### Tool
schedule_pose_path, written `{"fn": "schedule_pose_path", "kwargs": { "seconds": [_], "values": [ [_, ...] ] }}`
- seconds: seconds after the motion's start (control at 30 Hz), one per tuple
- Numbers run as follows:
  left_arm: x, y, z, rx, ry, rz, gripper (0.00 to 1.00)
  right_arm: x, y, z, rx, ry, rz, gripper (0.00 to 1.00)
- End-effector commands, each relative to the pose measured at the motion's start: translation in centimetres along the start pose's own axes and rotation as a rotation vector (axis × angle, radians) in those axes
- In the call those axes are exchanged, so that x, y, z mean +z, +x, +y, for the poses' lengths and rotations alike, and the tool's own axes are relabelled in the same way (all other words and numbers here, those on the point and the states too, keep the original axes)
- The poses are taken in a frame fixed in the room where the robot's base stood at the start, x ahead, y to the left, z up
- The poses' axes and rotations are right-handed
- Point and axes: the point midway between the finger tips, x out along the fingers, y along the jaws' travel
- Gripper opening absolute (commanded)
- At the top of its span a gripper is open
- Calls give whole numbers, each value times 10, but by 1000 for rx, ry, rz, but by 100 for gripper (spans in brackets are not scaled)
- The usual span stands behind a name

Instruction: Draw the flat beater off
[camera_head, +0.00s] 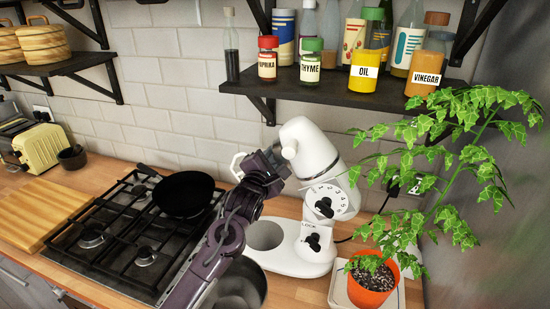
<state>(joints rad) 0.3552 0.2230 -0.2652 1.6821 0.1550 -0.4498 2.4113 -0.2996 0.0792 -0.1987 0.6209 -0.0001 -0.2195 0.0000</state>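The white stand mixer (322,165) stands on the wooden counter with its head tilted up. My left arm comes up from the bottom edge, and its purple-grey gripper (262,166) is at the front of the mixer head. A small pale, looped piece (237,166) shows just left of the gripper. It looks like part of the flat beater, but most of it is hidden behind the gripper. I cannot tell whether the fingers are closed on it. My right gripper is not in view.
A dark bowl (244,287) sits in front of the mixer base, partly behind my arm. A black pan (183,193) is on the gas hob (98,240) to the left. A potted plant (372,283) stands close right. A bottle shelf (340,94) hangs above.

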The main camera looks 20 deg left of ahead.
Motion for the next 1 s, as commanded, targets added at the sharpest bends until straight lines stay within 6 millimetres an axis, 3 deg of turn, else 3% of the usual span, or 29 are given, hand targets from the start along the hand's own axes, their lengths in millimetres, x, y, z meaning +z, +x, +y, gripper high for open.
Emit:
{"fn": "schedule_pose_path", "kwargs": {
  "seconds": [0.37, 1.0],
  "values": [
    [-2, 0, 1, 2, -1, -1, 2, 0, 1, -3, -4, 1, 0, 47],
    [-33, 0, 0, 2, -1, -1, 2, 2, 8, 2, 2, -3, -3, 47]
  ]
}}
